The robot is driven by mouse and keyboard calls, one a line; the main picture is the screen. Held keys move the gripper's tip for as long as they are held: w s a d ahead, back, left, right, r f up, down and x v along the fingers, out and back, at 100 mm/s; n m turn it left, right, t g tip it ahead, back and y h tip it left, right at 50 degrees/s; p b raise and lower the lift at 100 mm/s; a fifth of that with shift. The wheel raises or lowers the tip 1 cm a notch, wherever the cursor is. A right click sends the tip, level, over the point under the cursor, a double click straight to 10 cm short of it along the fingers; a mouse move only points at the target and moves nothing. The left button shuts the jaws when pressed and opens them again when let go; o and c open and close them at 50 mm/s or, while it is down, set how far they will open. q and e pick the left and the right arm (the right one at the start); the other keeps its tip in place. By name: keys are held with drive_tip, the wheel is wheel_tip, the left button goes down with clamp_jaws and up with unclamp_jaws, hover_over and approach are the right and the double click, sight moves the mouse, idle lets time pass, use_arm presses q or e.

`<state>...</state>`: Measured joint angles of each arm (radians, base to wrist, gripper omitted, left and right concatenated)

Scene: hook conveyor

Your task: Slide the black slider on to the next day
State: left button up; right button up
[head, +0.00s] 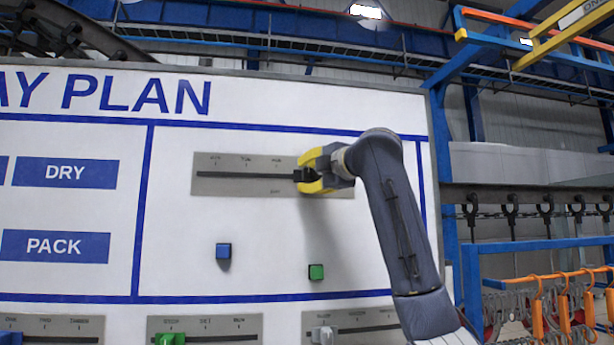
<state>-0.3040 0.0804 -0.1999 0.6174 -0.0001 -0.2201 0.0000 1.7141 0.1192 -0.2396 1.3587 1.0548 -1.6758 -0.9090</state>
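The black slider (304,174) sits in the dark slot of a grey plate (230,187) on the upper part of the white board. It stands to the right of the third visible day mark; marks further right are hidden by my gripper. My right gripper (311,174) reaches in from the right, with one yellow fingertip above the slider and one below it. The fingertips look closed against the slider, though the contact itself is small in view. The right end of the slot is hidden behind the gripper.
A blue block (223,251) and a green block (316,271) are on the board below the plate. Dark hooks (511,211) hang at the right, above orange hangers (563,300).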

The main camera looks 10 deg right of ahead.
drive_tip(key=o, duration=0.4)
drive_tip(key=shift+c, duration=0.2)
drive_tip(key=v, duration=1.2)
